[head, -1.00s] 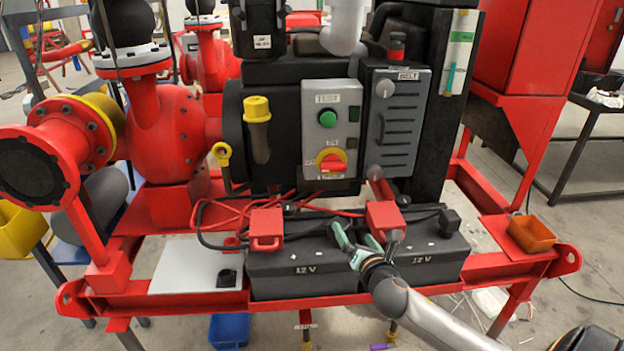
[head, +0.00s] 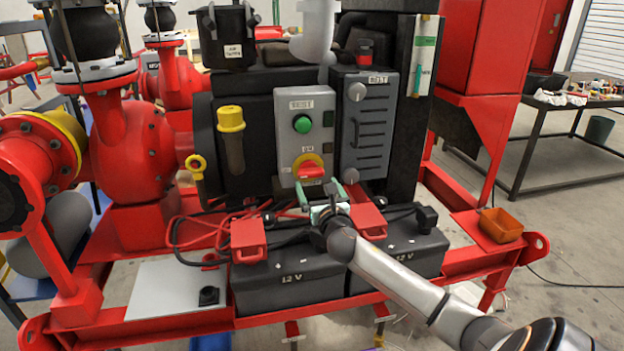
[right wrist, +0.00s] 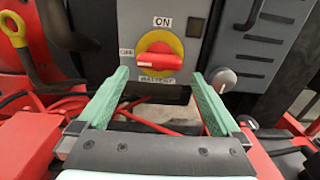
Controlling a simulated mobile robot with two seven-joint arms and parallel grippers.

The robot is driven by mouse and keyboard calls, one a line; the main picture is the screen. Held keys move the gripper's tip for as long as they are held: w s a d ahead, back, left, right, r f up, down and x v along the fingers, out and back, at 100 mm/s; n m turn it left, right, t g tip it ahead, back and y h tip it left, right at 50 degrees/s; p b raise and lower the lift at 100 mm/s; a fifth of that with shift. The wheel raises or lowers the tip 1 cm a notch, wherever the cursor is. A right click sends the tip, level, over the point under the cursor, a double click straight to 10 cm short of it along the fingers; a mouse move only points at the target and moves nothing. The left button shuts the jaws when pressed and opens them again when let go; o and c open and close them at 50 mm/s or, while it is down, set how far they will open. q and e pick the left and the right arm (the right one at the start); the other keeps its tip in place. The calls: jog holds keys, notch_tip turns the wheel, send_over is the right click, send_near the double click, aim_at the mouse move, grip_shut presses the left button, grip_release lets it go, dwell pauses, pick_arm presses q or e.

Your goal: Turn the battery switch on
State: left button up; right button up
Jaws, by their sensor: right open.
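The battery switch is a red rotary handle (head: 311,171) on a yellow round plate, low on a grey control box (head: 290,135). In the right wrist view the red handle (right wrist: 158,61) lies roughly level, between an ON label (right wrist: 162,22) above and an OFF label (right wrist: 126,53) at its left. My right gripper (head: 318,192) is open, just below and in front of the switch. In the right wrist view its green fingers (right wrist: 160,82) stand apart, one to each side below the handle, not touching it. My left gripper is not in view.
A green button (head: 302,124) sits above the switch. A grey panel with knobs (head: 367,125) stands to the right. Two black 12 V batteries (head: 275,285) with red terminal covers (head: 248,240) lie below, with red and black cables. An orange bin (head: 500,226) sits at the right.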

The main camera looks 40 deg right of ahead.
aim_at(312, 176)
jog(key=shift+b+x, duration=0.35)
jog(key=shift+x, duration=2.45)
jog(key=shift+c, duration=0.2)
jog(key=c, duration=1)
